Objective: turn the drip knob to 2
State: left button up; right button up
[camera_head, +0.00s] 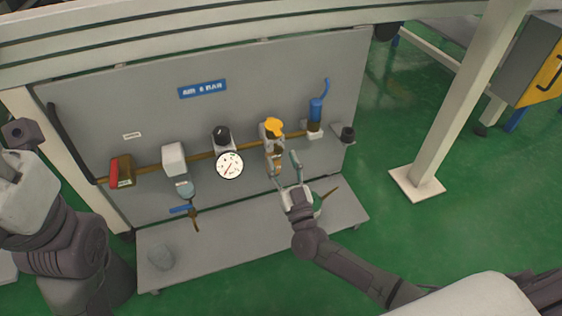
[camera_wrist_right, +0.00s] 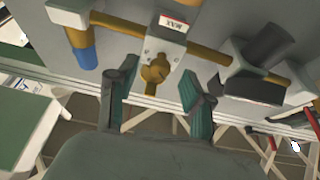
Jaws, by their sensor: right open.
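The yellow knob (camera_head: 273,127), which I take to be the drip knob, tops a unit with an amber bowl on the grey panel's brass pipe. It also shows, darker, in the right wrist view (camera_wrist_right: 155,74), under a grey block with a MAX label. My right gripper (camera_head: 286,172) is open and empty, lower than the knob and in front of the panel. In the right wrist view the knob appears between the spread fingers (camera_wrist_right: 158,82); I see no contact. The number the knob points to is too small to read. My left arm is at the left edge; its gripper is out of frame.
Along the pipe, a round gauge (camera_head: 229,165) and black knob (camera_head: 221,134) stand left of the yellow knob; a blue-topped part (camera_head: 316,110) stands right. A red valve handle (camera_head: 114,173) is farther left. A grey shelf (camera_head: 240,240) lies below.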

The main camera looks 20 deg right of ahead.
jog(key=shift+x, duration=0.75)
grip_shut()
